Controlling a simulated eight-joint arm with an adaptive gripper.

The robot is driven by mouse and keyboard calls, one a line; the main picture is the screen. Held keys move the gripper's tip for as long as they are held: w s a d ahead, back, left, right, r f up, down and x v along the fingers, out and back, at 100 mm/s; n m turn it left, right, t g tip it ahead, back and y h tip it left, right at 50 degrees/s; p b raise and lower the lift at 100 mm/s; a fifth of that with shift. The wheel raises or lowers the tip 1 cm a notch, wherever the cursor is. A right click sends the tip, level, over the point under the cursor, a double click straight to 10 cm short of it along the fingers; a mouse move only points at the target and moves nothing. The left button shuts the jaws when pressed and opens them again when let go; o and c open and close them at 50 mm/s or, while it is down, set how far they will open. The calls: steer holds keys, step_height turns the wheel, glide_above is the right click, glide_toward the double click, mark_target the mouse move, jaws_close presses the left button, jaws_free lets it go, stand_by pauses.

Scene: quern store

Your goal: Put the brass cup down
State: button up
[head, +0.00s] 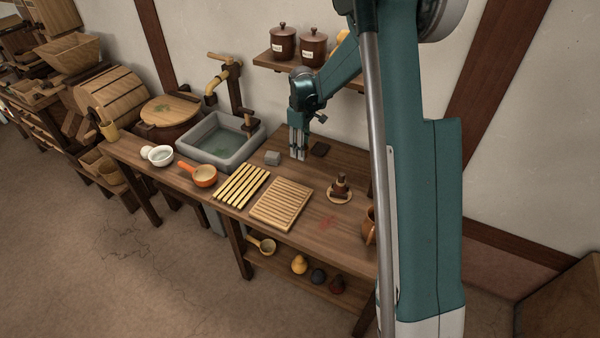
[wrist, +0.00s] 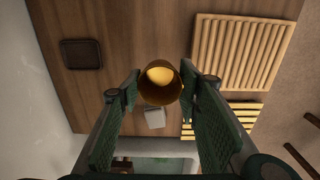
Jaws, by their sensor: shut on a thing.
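The brass cup (wrist: 160,88) shows in the wrist view between my two fingertips, brown-gold with a bright yellow round face towards the camera. My gripper (wrist: 160,80) is shut on it, one finger on each side. In the head view my gripper (head: 299,152) points down over the back of the wooden table (head: 325,207), between a small grey block (head: 272,158) and a dark square mat (head: 320,149). I cannot make out the cup in the head view. The gap between the cup and the table is hard to judge.
A stone sink (head: 258,141) is left of my gripper. Two slatted boards, one yellow (head: 240,186) and one tan (head: 281,204), lie in front. A small brown object stands on a round coaster (head: 328,197) at the right. An orange pan (head: 205,178) and white bowl (head: 160,156) are at left.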

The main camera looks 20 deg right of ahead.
steer(key=shift+w+a, duration=0.1)
steer(key=shift+w, duration=0.7)
steer(key=shift+f+b, duration=0.5)
steer(key=shift+f, duration=2.65)
steer(key=shift+f, duration=0.1)
steer(key=shift+f+b, duration=0.3)
steer(key=shift+f, duration=1.5)
steer(key=shift+f, duration=0.2)
steer(key=o, duration=0.9)
steer(key=shift+r, duration=0.2)
